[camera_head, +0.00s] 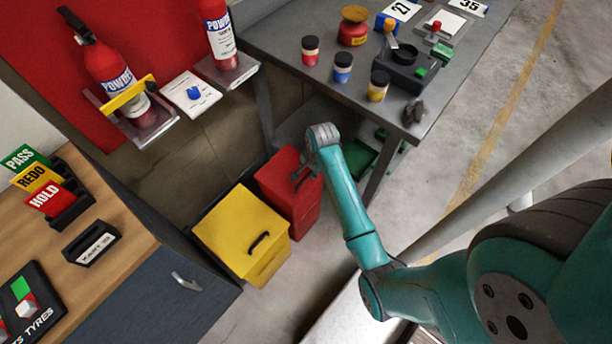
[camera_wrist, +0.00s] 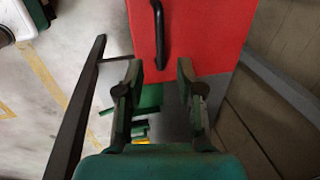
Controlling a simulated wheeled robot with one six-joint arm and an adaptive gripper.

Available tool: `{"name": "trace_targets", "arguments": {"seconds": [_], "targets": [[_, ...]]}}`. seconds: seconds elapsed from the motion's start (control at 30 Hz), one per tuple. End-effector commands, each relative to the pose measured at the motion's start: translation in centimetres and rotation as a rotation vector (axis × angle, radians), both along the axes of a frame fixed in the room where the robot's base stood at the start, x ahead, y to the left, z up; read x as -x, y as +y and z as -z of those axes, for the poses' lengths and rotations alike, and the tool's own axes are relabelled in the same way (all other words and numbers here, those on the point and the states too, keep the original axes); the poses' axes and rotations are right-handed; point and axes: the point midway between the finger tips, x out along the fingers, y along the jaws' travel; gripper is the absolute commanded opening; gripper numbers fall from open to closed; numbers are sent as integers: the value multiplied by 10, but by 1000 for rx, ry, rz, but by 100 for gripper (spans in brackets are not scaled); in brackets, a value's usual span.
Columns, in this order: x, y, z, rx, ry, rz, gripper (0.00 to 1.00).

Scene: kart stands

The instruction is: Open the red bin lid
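The red bin (camera_head: 284,192) stands on the floor beside the table, and its top is partly covered by my arm in the head view. In the wrist view its red lid (camera_wrist: 212,35) fills the top middle, with a black bar handle (camera_wrist: 158,30) on it. The lid looks shut. My gripper (camera_wrist: 160,64) is open and empty, its two fingers either side of the handle's near end in the picture. I cannot tell whether the handle is between the fingers or beyond them. In the head view my gripper (camera_head: 303,172) is over the red bin.
A yellow bin (camera_head: 240,232) with a black handle stands against the red one on the left. The grey table (camera_head: 285,45) with jars and tools is above and behind. A wooden-topped cabinet (camera_head: 130,245) is at left. Open floor (camera_head: 325,265) lies in front.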

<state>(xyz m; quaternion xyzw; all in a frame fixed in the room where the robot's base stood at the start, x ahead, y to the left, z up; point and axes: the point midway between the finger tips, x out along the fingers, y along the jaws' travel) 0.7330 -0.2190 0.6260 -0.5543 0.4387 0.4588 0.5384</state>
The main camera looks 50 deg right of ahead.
Motion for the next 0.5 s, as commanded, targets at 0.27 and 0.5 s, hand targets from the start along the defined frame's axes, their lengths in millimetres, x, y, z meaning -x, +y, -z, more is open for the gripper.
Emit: {"name": "trace_targets", "arguments": {"seconds": [0.27,0.5], "targets": [[-8,1,42,-1,1,-1,37],[-11,1,54,1,-1,-1,37]]}}
